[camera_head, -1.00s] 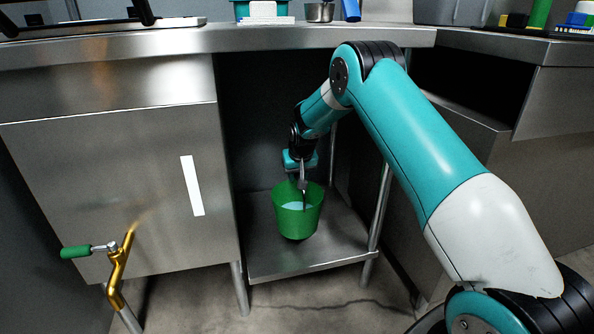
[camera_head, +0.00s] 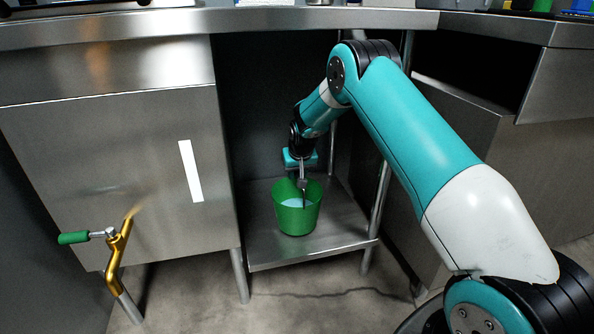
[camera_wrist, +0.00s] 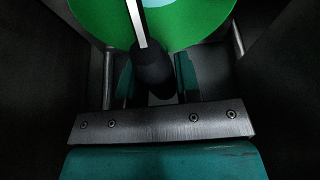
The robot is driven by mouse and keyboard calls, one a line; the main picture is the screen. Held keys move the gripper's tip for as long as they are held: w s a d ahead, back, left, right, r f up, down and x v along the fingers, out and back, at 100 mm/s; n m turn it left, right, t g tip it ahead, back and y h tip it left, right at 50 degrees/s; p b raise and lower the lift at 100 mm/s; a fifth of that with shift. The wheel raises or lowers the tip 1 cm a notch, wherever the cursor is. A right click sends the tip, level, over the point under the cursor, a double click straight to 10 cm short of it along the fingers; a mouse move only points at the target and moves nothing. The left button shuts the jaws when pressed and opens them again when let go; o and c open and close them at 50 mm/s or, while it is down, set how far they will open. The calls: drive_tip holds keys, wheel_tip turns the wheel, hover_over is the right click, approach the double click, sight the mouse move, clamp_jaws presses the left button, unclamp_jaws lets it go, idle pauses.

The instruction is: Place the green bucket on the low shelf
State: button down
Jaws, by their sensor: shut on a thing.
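The green bucket (camera_head: 297,217) is upright over the low metal shelf (camera_head: 270,257) under the counter, with something pale blue inside it. I cannot tell whether its base touches the shelf. My gripper (camera_head: 303,183) is above the bucket at its rim. In the wrist view, my gripper (camera_wrist: 152,88) is around a dark grip with a pale bar running up from it over the green bucket (camera_wrist: 195,22). This looks like the bucket's handle, and the fingers are shut on it.
A steel cabinet (camera_head: 110,170) stands left of the shelf. A brass tap with a green handle (camera_head: 75,238) is in front of it. A shelf leg (camera_head: 379,205) rises at the right. The counter edge (camera_head: 290,20) is overhead. Bare shelf shows around the bucket.

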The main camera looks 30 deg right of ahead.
drive_tip(key=c, duration=0.8)
unclamp_jaws()
drive_tip(key=shift+r, duration=0.1)
drive_tip(key=shift+r, duration=0.25)
drive_tip(key=p+v, duration=0.4)
drive_tip(key=v, duration=0.8)
drive_tip(key=shift+r+p, duration=0.35)
drive_tip(key=shift+p, duration=0.05)
